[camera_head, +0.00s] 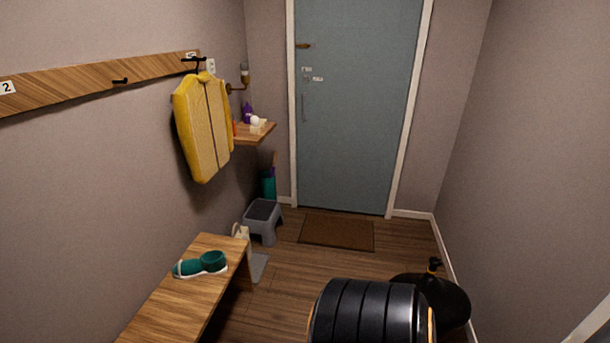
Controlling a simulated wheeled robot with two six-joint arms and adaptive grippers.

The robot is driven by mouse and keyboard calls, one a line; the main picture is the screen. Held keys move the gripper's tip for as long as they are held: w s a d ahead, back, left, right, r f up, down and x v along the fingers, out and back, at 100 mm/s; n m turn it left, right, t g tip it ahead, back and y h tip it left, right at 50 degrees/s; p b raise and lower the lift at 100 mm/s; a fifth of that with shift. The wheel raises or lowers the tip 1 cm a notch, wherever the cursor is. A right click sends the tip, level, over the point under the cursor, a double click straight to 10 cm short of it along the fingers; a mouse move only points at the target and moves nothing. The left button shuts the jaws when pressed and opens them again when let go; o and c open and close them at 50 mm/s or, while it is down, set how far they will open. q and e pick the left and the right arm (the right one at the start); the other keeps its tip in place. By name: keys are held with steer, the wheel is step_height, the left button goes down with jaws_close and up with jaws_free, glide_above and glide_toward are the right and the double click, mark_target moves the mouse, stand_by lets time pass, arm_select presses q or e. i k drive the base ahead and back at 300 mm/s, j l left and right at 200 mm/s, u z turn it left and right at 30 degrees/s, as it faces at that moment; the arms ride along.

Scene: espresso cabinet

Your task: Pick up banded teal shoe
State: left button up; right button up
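A teal shoe (200,264) with a pale sole edge lies on the wooden bench (180,300) at the lower left. Its narrower end points left and its rounded, taller end is at the right. A band on it is too small to make out clearly. Neither of my grippers can be made out in this view. A black ridged part of my own body fills the bottom middle, and no gripper touches the shoe.
A grey step stool (262,220) stands beyond the bench, near a brown doormat (337,232) before the blue door (358,110). A yellow coat (203,125) hangs on the left wall. A small shelf (252,133) holds several items. The bench around the shoe looks clear.

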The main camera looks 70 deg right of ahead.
mark_target(199, 264)
steer(key=z, duration=1.3)
steer(key=u, duration=0.45)
steer(key=i+l+u, duration=0.15)
steer(key=u, duration=0.3)
steer(key=l+u, duration=0.45)
steer(key=i+l+u, duration=0.1)
steer(key=l+u, duration=0.2)
steer(key=u, duration=0.2)
steer(key=l+u, duration=0.45)
steer(key=k+j, duration=0.05)
steer(key=j, duration=0.05)
